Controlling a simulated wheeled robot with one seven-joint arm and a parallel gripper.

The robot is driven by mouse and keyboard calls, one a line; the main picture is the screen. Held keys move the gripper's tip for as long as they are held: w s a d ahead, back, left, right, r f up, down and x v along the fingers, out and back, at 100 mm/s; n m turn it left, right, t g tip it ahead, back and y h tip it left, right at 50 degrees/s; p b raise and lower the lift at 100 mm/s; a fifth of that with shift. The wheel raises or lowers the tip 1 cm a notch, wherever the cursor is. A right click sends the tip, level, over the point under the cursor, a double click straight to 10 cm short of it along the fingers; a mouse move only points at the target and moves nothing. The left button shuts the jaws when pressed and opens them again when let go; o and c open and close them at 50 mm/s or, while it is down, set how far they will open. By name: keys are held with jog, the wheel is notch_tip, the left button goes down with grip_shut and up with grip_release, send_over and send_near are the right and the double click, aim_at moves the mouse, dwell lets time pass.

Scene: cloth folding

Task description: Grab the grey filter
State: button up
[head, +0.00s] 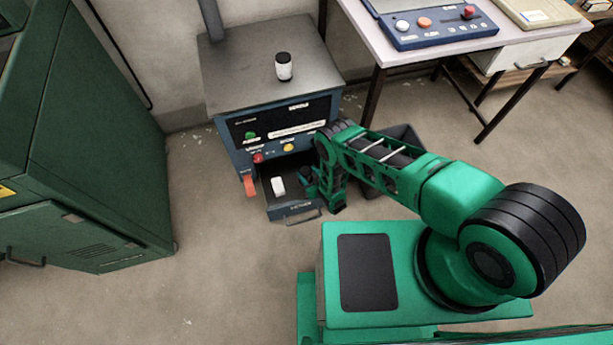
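A small pale, whitish-grey block (278,187) lies in an open dark drawer (303,214) low on the front of a machine. It may be the grey filter; I cannot tell for sure at this size. My gripper (309,180) is at the end of my green arm, low at the right side of the drawer. It is to the right of the pale block, with a small gap between them in this view. The fingers are small, dark and partly hidden by my arm, so their opening does not show.
The dark blue machine (240,155) has buttons, an orange tag (250,186) and a dark jar (283,66) on top. A dark bin (404,134) is behind my arm. A green cabinet (80,130) stands left, a table (355,25) right. Floor between is clear.

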jog(key=c, duration=0.9)
jog(key=shift+r, duration=0.2)
